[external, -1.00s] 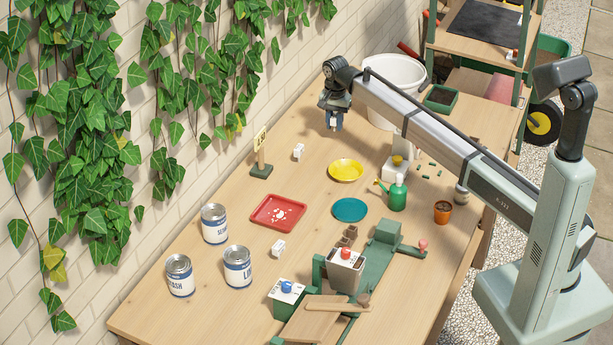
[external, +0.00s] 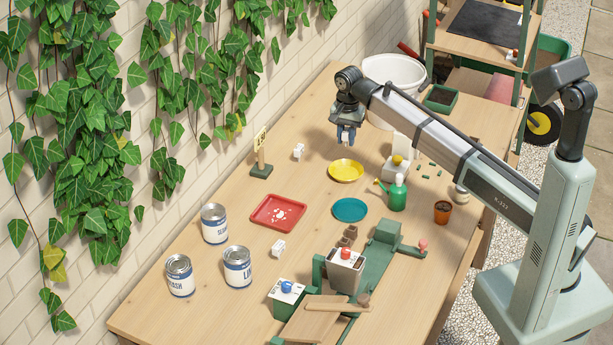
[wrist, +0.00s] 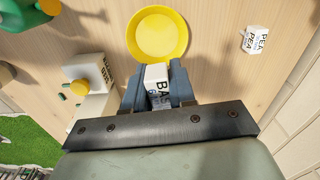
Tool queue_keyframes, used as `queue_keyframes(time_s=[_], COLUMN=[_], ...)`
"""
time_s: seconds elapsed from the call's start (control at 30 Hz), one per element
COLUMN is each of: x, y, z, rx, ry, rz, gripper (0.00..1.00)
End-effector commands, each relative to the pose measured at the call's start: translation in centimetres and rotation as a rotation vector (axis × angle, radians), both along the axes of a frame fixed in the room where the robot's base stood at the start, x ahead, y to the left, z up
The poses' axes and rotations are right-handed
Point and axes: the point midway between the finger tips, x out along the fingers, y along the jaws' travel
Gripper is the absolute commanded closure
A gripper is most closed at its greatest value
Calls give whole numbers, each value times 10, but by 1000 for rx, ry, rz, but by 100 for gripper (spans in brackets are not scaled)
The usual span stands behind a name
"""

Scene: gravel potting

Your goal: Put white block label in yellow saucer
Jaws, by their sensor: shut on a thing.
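My gripper (external: 346,137) is shut on a white block label (wrist: 157,78) with dark lettering, held between its fingers in the wrist view. The block is above the bench, and its lower part is hidden by the fingers and wrist plate. The yellow saucer (external: 346,179) is a round, empty dish lying on the bench. In the external view the gripper is above the saucer. In the wrist view the saucer (wrist: 158,20) is just beyond the fingertips, its near rim close to the block in the picture.
Another white block (external: 298,151), lettered PEA in the wrist view (wrist: 255,39), lies on the bench. Another white block (external: 279,247) is near the red tray (external: 258,219).

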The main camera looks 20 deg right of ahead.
Motion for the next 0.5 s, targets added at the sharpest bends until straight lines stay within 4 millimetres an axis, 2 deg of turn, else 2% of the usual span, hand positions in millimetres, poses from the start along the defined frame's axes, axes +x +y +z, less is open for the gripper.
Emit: queue_keyframes(time_s=[0.03,0.27,0.5], x=[-6,-3,-4], y=[-3,-2,-2], z=[-1,-5,-38], rx=[-2,-6,-7], ry=[4,13,13], rz=[-32,-108,-112], gripper=[100,100,100])
